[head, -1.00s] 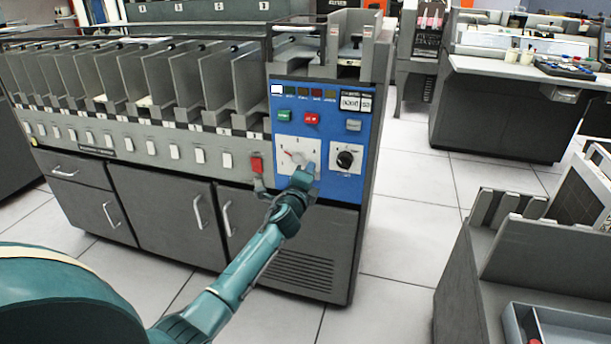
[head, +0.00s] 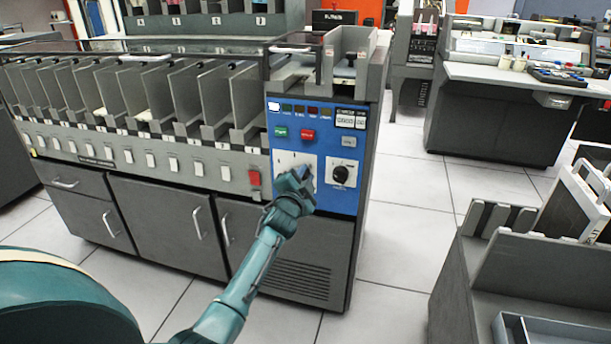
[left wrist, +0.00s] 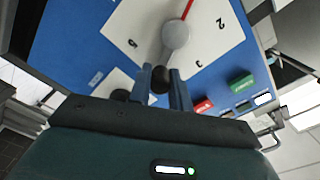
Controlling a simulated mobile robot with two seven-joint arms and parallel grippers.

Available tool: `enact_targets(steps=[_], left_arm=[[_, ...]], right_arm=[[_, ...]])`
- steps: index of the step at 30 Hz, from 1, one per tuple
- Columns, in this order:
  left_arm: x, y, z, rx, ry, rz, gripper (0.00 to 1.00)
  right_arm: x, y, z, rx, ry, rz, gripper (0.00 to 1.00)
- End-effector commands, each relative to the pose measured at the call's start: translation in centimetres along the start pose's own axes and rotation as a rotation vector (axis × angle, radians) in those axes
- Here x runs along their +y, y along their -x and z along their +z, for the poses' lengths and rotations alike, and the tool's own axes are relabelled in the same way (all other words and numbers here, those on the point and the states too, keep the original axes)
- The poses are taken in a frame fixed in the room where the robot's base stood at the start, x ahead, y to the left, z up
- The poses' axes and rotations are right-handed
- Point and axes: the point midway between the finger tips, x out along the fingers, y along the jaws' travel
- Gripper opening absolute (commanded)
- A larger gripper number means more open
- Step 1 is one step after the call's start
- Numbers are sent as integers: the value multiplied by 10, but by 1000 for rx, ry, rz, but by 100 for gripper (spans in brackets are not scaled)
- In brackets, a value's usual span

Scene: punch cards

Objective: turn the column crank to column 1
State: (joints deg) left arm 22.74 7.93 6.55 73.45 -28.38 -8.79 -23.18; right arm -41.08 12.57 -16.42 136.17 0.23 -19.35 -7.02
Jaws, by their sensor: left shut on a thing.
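The column crank's white dial plate (head: 283,158) is on the blue control panel, partly hidden by my left gripper (head: 298,178). In the left wrist view, the round grey crank hub (left wrist: 176,35) sits on the white dial plate (left wrist: 222,45), which bears printed digits including a 2. A red pointer (left wrist: 188,9) extends from the hub toward the top. The dark crank handle (left wrist: 160,77) is between the fingertips of my left gripper (left wrist: 161,72), which is shut on it. My right gripper is in neither view.
A black rotary knob (head: 341,173) is just right of the crank. A red switch (head: 254,177) is to its left, with green (head: 280,132) and red (head: 308,134) buttons above. A grey desk-like unit (head: 455,285) stands at the right, with clear floor between.

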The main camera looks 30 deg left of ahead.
Motion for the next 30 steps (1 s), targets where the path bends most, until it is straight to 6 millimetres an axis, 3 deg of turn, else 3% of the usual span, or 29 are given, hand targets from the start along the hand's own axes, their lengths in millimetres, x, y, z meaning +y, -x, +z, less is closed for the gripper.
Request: enact_targets(steps=[9, 23, 24, 30], left_arm=[[-4, 0, 0, 0, 94, 1, 0], [-5, 0, 0, 0, 105, 0, 0], [-5, 0, 0, 0, 105, 0, 21], [-5, 0, 0, 0, 104, 0, 38]], right_arm=[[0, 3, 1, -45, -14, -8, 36], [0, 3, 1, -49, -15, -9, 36], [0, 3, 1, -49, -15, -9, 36], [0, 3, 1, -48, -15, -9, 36]])
